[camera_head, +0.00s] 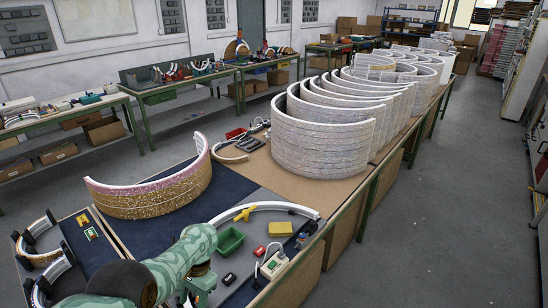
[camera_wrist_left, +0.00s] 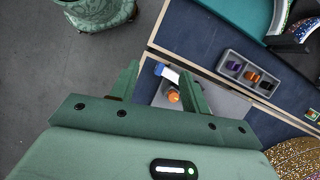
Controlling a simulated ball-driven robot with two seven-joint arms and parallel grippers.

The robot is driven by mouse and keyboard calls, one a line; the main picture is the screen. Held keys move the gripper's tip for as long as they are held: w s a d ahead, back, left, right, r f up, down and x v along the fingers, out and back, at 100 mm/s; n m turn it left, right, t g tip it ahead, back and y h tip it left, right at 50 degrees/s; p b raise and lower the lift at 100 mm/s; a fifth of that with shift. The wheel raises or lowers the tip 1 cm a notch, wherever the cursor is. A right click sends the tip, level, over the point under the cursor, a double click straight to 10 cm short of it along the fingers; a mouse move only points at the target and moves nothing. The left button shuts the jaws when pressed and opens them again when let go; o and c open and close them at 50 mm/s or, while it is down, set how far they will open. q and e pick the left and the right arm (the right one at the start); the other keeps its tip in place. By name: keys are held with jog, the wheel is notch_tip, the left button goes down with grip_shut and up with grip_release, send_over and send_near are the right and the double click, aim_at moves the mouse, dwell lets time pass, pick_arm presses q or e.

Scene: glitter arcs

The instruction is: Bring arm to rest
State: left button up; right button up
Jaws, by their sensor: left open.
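My left gripper (camera_wrist_left: 163,88) shows in the left wrist view with its two green fingers apart and nothing held between them. Beyond the fingers lies a small orange and white item (camera_wrist_left: 173,96) on a grey surface, apart from the gripper as far as I can tell. In the head view a green patterned arm of mine (camera_head: 185,262) reaches in at the bottom, over the near edge of the workbench (camera_head: 240,180). My right gripper is in neither view.
A gold and pink glitter arc (camera_head: 155,198) stands on the dark mat. Large white glitter arcs (camera_head: 325,140) stand behind it. A green bin (camera_head: 229,240), a yellow tool (camera_head: 244,213) and a red item (camera_head: 259,251) lie near the arm. The floor (camera_head: 440,230) at right is clear.

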pick_arm(q)
jog(key=s+a+f+t+y, duration=0.2)
jog(key=s+a+f+t, duration=0.25)
jog(key=a, duration=0.35)
jog(key=s+r+m+t, duration=0.2)
jog(key=s+r+t, duration=0.4)
jog(key=s+r, duration=1.15)
jog(key=s+d+f+g+h+b, duration=0.1)
jog(key=d+f+b, duration=0.15)
jog(key=f, duration=0.95)
jog(key=d+f+n+g+h+b, duration=0.1)
jog(key=f+b, duration=0.3)
jog(key=f, duration=0.7)
jog(key=s+d+f+g+h+b, duration=0.1)
jog(key=f+b, duration=0.2)
jog(key=f, duration=0.9)
jog(key=s+f+n+g+h+b, duration=0.1)
jog(key=s+f+b, duration=0.6)
jog(key=s+f, duration=1.3)
notch_tip(320, 180, down, 3)
jog(key=shift+f+n+g, duration=0.1)
jog(key=shift+n+g, duration=0.8)
jog(key=shift+g, duration=0.05)
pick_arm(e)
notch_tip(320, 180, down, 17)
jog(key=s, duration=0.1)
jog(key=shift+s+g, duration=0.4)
